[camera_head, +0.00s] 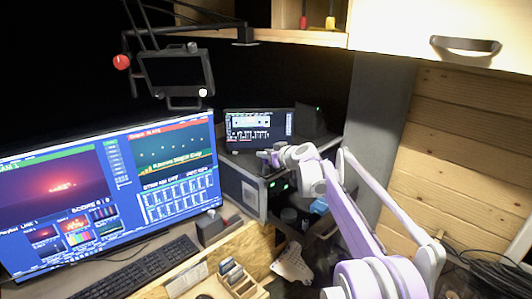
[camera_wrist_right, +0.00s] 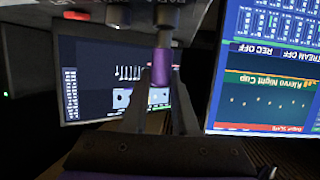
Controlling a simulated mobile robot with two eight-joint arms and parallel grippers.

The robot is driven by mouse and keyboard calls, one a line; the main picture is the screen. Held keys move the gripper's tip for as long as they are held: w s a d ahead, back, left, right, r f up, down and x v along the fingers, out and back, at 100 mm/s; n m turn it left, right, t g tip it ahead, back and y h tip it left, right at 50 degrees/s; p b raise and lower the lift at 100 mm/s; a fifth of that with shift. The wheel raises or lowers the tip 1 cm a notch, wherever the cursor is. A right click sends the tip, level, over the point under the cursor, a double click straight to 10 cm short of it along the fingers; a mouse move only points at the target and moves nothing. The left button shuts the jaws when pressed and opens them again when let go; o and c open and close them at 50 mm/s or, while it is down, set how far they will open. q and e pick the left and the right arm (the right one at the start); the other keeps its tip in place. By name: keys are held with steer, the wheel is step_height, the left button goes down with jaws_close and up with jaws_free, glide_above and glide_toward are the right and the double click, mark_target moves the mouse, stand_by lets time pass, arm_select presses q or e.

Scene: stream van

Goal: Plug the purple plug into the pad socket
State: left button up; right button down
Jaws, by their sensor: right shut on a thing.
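My right gripper (camera_head: 268,156) is at the end of the lilac arm, in front of the small monitor at the back. In the wrist view, which is upside down, my right gripper (camera_wrist_right: 160,82) is shut on the purple plug (camera_wrist_right: 160,68). A grey shaft on the plug's far end points to the top edge, toward a dark panel (camera_wrist_right: 100,12) with partly cut-off lettering. The pad socket cannot be made out, and I cannot tell whether the plug touches it. The plug is too small to make out in the head view. My left gripper is not in view.
A big screen (camera_head: 110,190) fills the left, with a keyboard (camera_head: 140,272) in front. A hanging camera-like device (camera_head: 175,72) and a wooden shelf are above.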

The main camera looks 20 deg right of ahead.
steer(key=shift+f, duration=0.95)
steer(key=c, duration=0.6)
jaws_free()
steer(key=v, duration=1)
steer(key=shift+s, duration=0.35)
